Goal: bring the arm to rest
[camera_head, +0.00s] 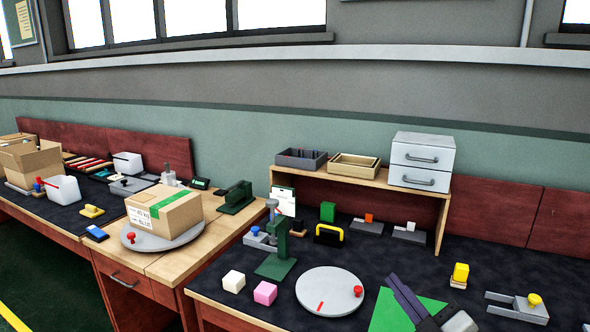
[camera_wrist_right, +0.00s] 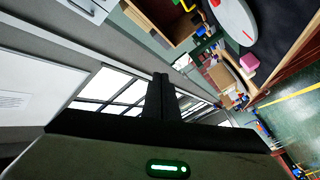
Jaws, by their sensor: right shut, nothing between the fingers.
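My right gripper (camera_head: 392,281) shows at the bottom right of the head view, its dark fingers pointing up and left over a green sheet (camera_head: 385,315). In the right wrist view the two fingers (camera_wrist_right: 160,78) are together, with nothing between them. The gripper looks empty and apart from the objects around it. Part of the green sheet is hidden behind the gripper. My left gripper is not in view.
A grey turntable (camera_head: 325,300) with a red knob lies left of the gripper. A pink cube (camera_head: 265,292), white cube (camera_head: 234,281) and green press (camera_head: 277,262) are farther left. A yellow block (camera_head: 460,273) and a grey fixture (camera_head: 515,308) stand to the right.

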